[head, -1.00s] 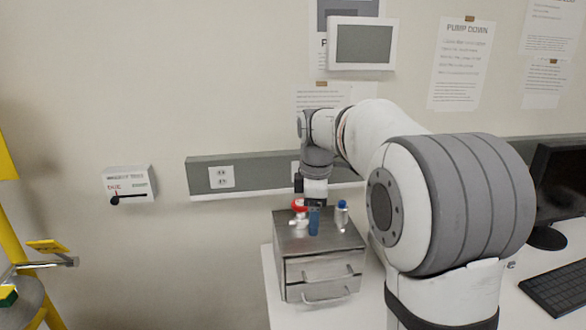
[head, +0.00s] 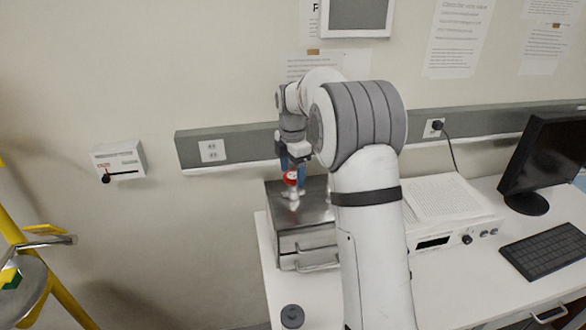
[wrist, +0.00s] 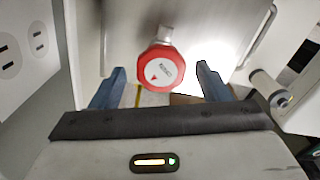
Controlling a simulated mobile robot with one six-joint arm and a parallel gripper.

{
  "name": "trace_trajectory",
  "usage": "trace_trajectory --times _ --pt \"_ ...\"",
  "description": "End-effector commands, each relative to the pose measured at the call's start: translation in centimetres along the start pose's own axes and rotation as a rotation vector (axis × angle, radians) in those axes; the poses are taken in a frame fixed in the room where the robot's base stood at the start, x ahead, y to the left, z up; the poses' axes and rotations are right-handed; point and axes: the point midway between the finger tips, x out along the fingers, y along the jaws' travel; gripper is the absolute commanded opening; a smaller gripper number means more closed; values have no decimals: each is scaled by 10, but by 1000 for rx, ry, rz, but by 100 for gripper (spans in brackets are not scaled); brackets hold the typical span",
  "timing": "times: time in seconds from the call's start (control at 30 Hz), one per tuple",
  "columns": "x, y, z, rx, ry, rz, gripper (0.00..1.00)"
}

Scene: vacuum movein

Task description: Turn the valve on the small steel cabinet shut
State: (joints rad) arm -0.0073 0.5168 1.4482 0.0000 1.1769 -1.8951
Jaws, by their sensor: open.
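The small steel cabinet (head: 318,212) stands on the white bench, with its drawer handles facing front. The valve (head: 291,177) has a red knob and a pale body on the cabinet's top. My gripper (head: 293,163) points down over the cabinet at the valve. In the wrist view its blue fingers (wrist: 162,80) are open, one on each side of the knob, with visible gaps. I cannot tell whether the fingertips reach the knob's depth.
A white instrument box (head: 448,212), a monitor (head: 545,165) and a keyboard (head: 550,252) stand to the right. A dark round object (head: 292,316) lies at the bench's front left. A grey outlet rail (head: 225,150) runs along the wall behind.

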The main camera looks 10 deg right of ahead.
Motion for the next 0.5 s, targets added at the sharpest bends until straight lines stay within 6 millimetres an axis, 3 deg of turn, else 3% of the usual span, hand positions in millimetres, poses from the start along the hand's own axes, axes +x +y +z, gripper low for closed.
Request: trace_trajectory --times 0.3,0.5 --pt "4 0 1 3 0 0 70" --pt "4 -1 1 3 0 0 54"
